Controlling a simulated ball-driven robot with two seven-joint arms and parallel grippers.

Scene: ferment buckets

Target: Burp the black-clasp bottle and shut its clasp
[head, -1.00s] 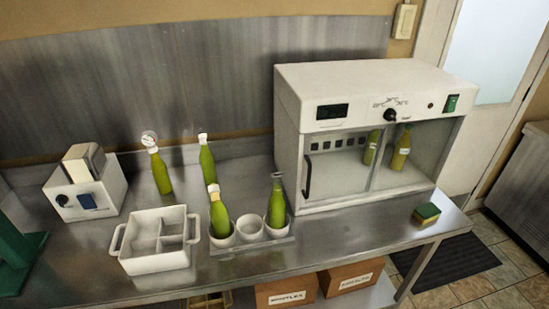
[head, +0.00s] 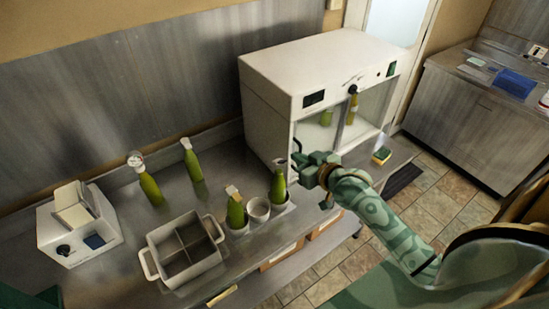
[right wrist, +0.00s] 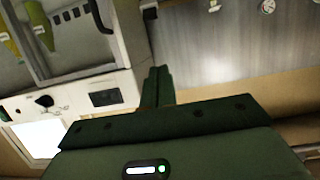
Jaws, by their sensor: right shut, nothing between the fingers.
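The bottle with the dark clasp (head: 278,186) is green and stands upright in the right end of the cup rack. Its dark top shows just left of my right gripper, but the clasp is too small to tell whether it is open or shut. My right gripper (head: 302,166) is shut and empty, close to the right of the bottle's neck in the picture; I cannot tell if they touch. In the right wrist view its fingers (right wrist: 157,87) are together with nothing between them. My left gripper is not in view.
Another green bottle (head: 236,211) with a pale top stands in the rack's left cup; the middle cup (head: 258,209) is empty. Two bottles (head: 150,188) (head: 193,163) stand behind, one with a gauge. A divided crate (head: 150,263), white device (head: 50,243), incubator (head: 265,95) and sponge (head: 381,155) are around.

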